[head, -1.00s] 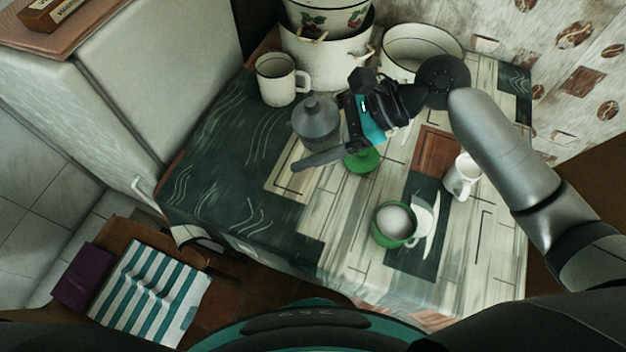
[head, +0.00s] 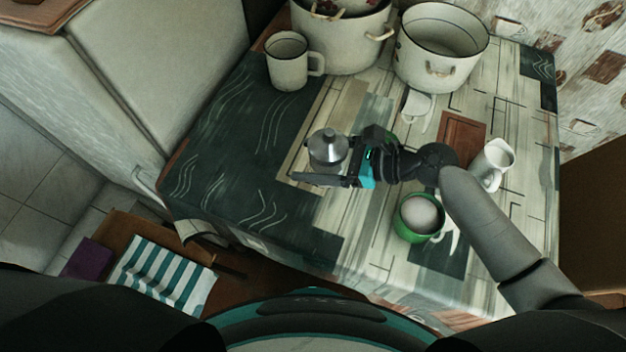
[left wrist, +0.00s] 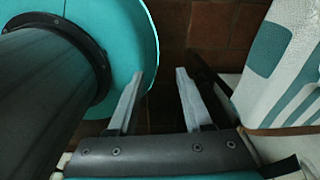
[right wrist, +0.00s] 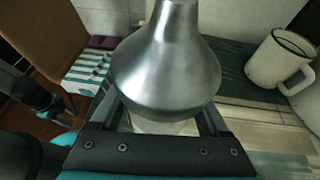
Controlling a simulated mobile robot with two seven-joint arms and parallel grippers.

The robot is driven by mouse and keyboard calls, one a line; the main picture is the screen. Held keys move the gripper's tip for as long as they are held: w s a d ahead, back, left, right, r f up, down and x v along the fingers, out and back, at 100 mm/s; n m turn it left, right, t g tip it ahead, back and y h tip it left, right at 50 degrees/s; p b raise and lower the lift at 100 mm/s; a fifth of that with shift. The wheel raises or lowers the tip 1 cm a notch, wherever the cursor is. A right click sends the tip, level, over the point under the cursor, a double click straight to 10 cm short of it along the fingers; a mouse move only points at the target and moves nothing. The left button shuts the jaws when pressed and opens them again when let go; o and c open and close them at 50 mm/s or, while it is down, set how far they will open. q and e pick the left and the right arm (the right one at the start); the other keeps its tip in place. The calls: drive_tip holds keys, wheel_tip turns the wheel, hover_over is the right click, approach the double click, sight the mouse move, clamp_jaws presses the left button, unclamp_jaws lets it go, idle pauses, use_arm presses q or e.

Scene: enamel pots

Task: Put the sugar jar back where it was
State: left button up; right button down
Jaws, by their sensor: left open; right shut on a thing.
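The sugar jar (head: 326,150) has a shiny metal, cone-shaped top and a paler body that is mostly hidden. My right gripper (head: 322,178) is shut on it over the middle of the table. In the right wrist view the jar's metal top (right wrist: 167,65) stands upright between the fingers. I cannot tell whether its base touches the table (head: 250,195). My left gripper (left wrist: 160,100) is open and empty in the left wrist view, over the brown floor beside a chair with a patterned cloth. It does not show in the head view.
A green mug with pale contents (head: 421,214) stands right of my right gripper. A white pitcher (head: 492,165) is farther right. A white enamel mug (head: 289,65) and large pots (head: 440,55) stand at the back. The dark left part of the table is clear.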

sight(312, 168)
wheel_tip(312, 168, down, 3)
drive_tip(key=shift+f+b, duration=0.15)
drive_tip(key=shift+b, duration=0.4)
wheel_tip(312, 168, down, 4)
drive_tip(key=shift+r+b, duration=0.25)
drive_tip(key=shift+b, duration=0.65)
drive_tip(key=shift+f, duration=0.1)
unclamp_jaws()
drive_tip(key=shift+f, duration=0.1)
use_arm(q)
drive_tip(key=f, duration=0.1)
drive_tip(key=w+a+f, duration=0.1)
drive_tip(key=f, duration=0.1)
drive_tip(key=shift+w+a+f, duration=0.2)
drive_tip(key=shift+a, duration=0.15)
